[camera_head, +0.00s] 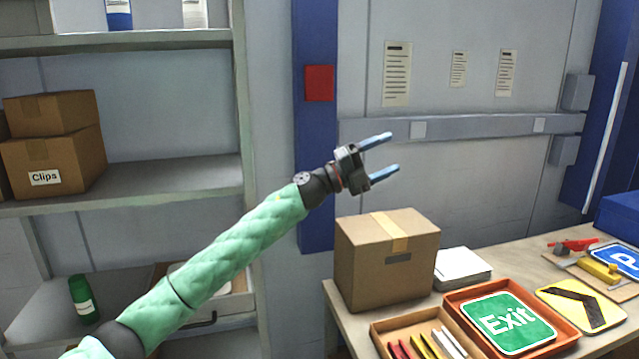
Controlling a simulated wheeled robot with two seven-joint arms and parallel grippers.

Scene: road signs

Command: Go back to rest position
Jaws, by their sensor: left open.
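My left gripper (384,156) is open and empty, with its two blue fingers pointing right. It is raised in the air above the cardboard box on the table. My left arm, in a green padded sleeve, reaches up from the lower left. A green Exit sign (507,321) lies in an orange tray (569,335) on the table. A yellow sign with a black arrow (580,306) lies right of the tray. A blue P sign (620,258) lies at the right edge, partly cut off. My right gripper is not in view.
A closed cardboard box (385,265) stands at the table's left end, below the gripper. A wooden tray (382,328) holds several coloured markers. White sheets (462,268) lie behind. A grey shelf (120,184) with boxes stands left. The air around the gripper is clear.

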